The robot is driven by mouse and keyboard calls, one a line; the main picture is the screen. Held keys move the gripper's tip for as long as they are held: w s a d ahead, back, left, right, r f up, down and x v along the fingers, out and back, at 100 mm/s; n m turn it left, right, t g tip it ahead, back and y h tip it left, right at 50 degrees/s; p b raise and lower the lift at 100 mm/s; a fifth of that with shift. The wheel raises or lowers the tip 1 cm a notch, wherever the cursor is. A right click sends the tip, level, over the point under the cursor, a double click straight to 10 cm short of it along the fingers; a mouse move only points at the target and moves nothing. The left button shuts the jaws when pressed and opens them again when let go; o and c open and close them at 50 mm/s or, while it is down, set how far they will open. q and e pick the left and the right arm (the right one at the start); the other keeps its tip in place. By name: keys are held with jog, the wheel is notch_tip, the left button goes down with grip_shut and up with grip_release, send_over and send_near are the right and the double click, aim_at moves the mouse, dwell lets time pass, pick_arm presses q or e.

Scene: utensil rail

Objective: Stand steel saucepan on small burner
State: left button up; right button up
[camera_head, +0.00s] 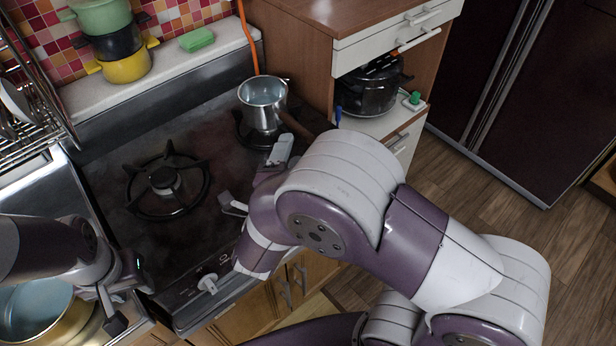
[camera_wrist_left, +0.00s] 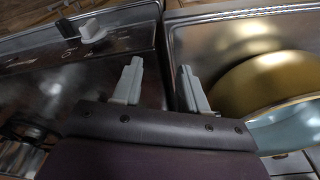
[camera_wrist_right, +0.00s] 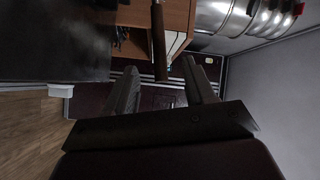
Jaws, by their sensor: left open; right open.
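The steel saucepan (camera_head: 263,104) is upright over the small burner (camera_head: 252,138) at the back right of the stove, and its base appears to rest on the grate. Its brown handle (camera_head: 296,127) points right, partly behind my right arm. My right gripper (camera_head: 258,180) is open and empty in front of the saucepan, apart from it. A brown stick, likely that handle, shows beyond its fingers in the right wrist view (camera_wrist_right: 158,45). My left gripper (camera_head: 125,296) is open and empty near the stove's front left edge; its fingers also show in the left wrist view (camera_wrist_left: 160,88).
The larger burner (camera_head: 165,180) is empty. A gold pot (camera_head: 45,318) stands in the sink area at the lower left, below my left arm. Stacked coloured pots (camera_head: 124,66) and a green sponge (camera_head: 196,40) sit on the back ledge. A black cooker (camera_head: 368,92) is in the cabinet.

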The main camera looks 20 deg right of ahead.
jog(key=w+a+f+n+g+y, duration=0.1)
jog(key=n+y, duration=0.1)
jog(key=n, duration=0.1)
jog(key=w+a+f+n+g+y, duration=0.1)
jog(key=n+y, duration=0.2)
jog(key=w+a+f+n+y, duration=0.1)
jog(key=w+n+y, duration=0.1)
jog(key=shift+w+n+g+y, duration=0.1)
jog(key=shift+n+g+y, duration=0.3)
jog(key=s+f+n+g+y, duration=0.1)
jog(key=n, duration=0.1)
jog(key=s+f+n+g+y, duration=0.1)
jog(key=s+n+g, duration=0.1)
jog(key=shift+n+y, duration=0.3)
jog(key=shift+n, duration=0.1)
jog(key=s+d+n+g, duration=0.3)
jog(key=s+n+g, duration=0.1)
jog(key=s, duration=0.2)
jog(key=s+d+f+n+g, duration=0.1)
jog(key=s+d+n+g, duration=0.2)
jog(key=s, duration=0.4)
jog(key=shift+s+d+f+n+g, duration=0.15)
jog(key=shift+f+n+g, duration=0.15)
jog(key=shift+n+g, duration=0.15)
